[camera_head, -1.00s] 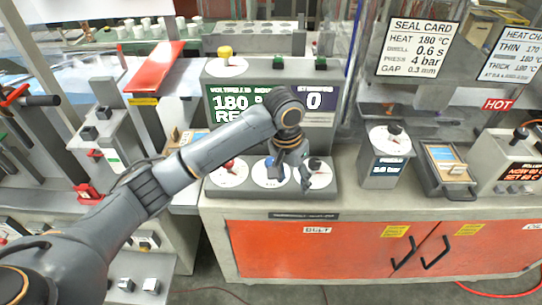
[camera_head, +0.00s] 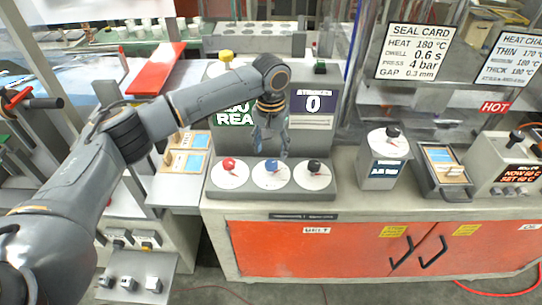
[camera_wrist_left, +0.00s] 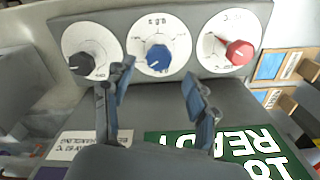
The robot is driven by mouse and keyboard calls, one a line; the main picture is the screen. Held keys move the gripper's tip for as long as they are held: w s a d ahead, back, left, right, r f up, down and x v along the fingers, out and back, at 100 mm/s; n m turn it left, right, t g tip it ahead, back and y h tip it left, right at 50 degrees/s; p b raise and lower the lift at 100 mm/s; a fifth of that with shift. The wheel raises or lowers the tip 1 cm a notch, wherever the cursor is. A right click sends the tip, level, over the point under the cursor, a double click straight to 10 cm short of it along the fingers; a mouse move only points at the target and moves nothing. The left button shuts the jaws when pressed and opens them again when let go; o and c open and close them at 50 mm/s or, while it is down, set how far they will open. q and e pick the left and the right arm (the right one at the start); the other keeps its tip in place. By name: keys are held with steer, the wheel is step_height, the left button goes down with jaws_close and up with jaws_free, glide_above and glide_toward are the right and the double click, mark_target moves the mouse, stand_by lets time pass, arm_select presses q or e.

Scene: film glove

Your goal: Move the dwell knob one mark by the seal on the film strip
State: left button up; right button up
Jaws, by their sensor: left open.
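Three round white dials with knobs sit on the grey machine's front ledge: a red knob (camera_head: 229,163), a blue knob (camera_head: 271,165) in the middle and a black knob (camera_head: 314,166). The wrist view shows the blue knob (camera_wrist_left: 157,56) between the black (camera_wrist_left: 82,62) and red (camera_wrist_left: 238,52) ones; the dial lettering is too small to name the dwell knob surely. My left gripper (camera_head: 270,150) is open and empty, fingers pointing down just behind the blue dial, apart from the knob. Blue film pieces (camera_head: 190,161) lie on a wooden board left of the machine.
A seal card (camera_head: 417,52) reads dwell 0.6 s. The green display (camera_head: 236,119) is partly hidden by my arm; the strokes display (camera_head: 313,104) reads 0. A small dial box (camera_head: 384,160), a tray (camera_head: 445,170) and a HOT sign (camera_head: 496,107) are at right.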

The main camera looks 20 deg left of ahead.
mark_target(271, 163)
arm_select(q)
steer(key=shift+f+p, duration=0.3)
steer(key=shift+f, duration=1.95)
steer(key=shift+c, duration=0.2)
steer(key=c, duration=1.1)
